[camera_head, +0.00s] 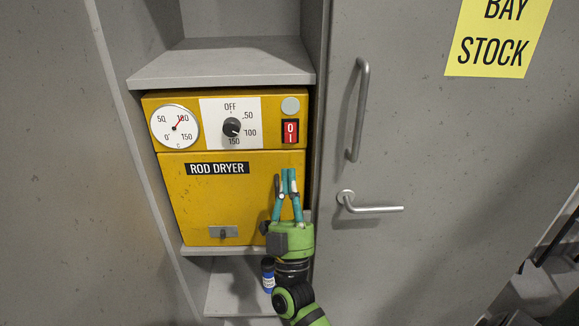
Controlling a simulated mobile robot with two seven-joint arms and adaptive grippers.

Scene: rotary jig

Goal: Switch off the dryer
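The yellow rod dryer (172,205) sits in a grey cabinet bay. Its black knob (231,127) is on a white plate marked OFF, 50, 100 and 150; its pointer is turned to the right, near the 100 mark. A red rocker switch (290,131) marked O above and I below is to the right of the knob. Which side is pressed is too small to tell. My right gripper (288,171) points up in front of the dryer's right side, below the switch. Its teal fingertips are together with nothing visible between them. My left gripper is out of view.
A round gauge (175,127) has its red needle near 100. A pale round lamp (290,105) is above the switch. A grey shelf (220,65) juts out above the dryer. A grey door with a lever handle (370,208) stands on the right.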

